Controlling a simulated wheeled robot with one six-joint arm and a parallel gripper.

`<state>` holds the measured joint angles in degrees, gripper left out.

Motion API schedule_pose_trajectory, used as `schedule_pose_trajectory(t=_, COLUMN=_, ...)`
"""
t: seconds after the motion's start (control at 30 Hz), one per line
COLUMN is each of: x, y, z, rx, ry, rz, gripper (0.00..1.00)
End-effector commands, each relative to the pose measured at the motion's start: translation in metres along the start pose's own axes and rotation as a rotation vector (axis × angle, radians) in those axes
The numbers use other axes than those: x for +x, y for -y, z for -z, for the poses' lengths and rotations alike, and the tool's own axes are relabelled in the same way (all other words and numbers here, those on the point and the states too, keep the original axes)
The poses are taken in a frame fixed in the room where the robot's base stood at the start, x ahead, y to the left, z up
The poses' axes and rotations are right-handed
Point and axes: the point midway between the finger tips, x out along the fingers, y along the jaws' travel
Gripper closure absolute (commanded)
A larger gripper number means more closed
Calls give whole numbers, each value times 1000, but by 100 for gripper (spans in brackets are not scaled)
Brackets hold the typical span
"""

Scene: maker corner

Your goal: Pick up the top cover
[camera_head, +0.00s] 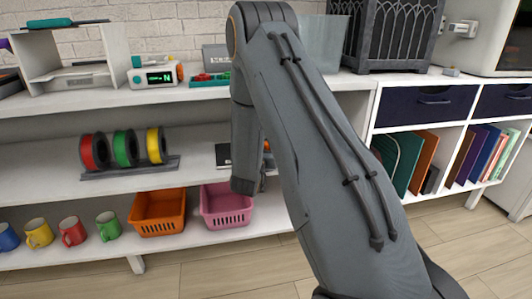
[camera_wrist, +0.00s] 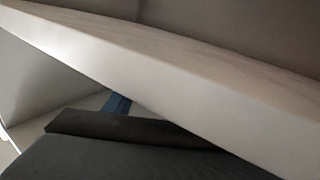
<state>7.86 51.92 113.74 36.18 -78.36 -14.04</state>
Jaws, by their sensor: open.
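I cannot make out a top cover in either view. In the head view my arm runs down across the middle of the shelf unit. Its end is in front of the middle and lower shelves, and I cannot make out the gripper's fingers there. A dark flat object (camera_head: 222,155) on the middle shelf is partly hidden behind my arm; I cannot tell what it is. The wrist view is close against a pale shelf edge (camera_wrist: 180,88). Below that edge are a dark grey surface and a black bar (camera_wrist: 130,127), with a small blue patch (camera_wrist: 117,103) behind.
Three spools (camera_head: 124,149) stand on the middle shelf. An orange basket (camera_head: 158,228), a pink basket (camera_head: 226,222) and several mugs (camera_head: 73,231) are on the bottom shelf. A dark lantern-like case (camera_head: 393,35) stands on top. The floor (camera_head: 215,278) in front is clear.

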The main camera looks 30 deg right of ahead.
Motion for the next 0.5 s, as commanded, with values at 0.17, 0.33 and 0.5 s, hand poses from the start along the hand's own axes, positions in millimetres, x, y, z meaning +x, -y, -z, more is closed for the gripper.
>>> schedule_pose_trajectory(t=0.17, x=27, y=-3, z=-5, rx=1, ry=-2, rz=0, gripper=50)
schedule_pose_trajectory(t=0.33, x=38, y=-2, z=-4, rx=0, ry=-1, rz=2, gripper=50)
schedule_pose_trajectory(t=0.5, x=37, y=-2, z=-3, rx=0, ry=0, rz=3, gripper=51)
